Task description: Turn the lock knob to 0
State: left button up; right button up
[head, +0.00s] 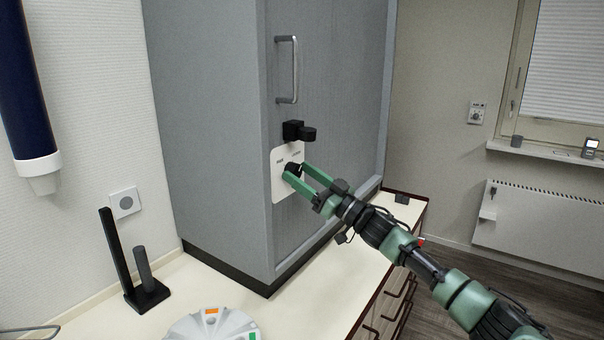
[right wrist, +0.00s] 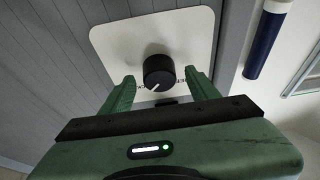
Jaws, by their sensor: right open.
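The lock knob (head: 292,168) is a small black round knob on a white plate (head: 279,186) on the front of the grey cabinet. In the right wrist view the knob (right wrist: 158,72) has a white pointer line toward its lower left, and small marks show on the plate beside it. My right gripper (head: 297,176) is open at the plate, with one green finger on each side of the knob. In the right wrist view its fingers (right wrist: 158,88) flank the knob with gaps visible. My left gripper is not in view.
A black latch piece (head: 299,131) juts out just above the plate, below a metal handle (head: 287,69). A black stand (head: 145,292) and a white round device (head: 212,326) are on the counter at left.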

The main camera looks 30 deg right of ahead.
jog(key=c, duration=1.2)
grip_shut()
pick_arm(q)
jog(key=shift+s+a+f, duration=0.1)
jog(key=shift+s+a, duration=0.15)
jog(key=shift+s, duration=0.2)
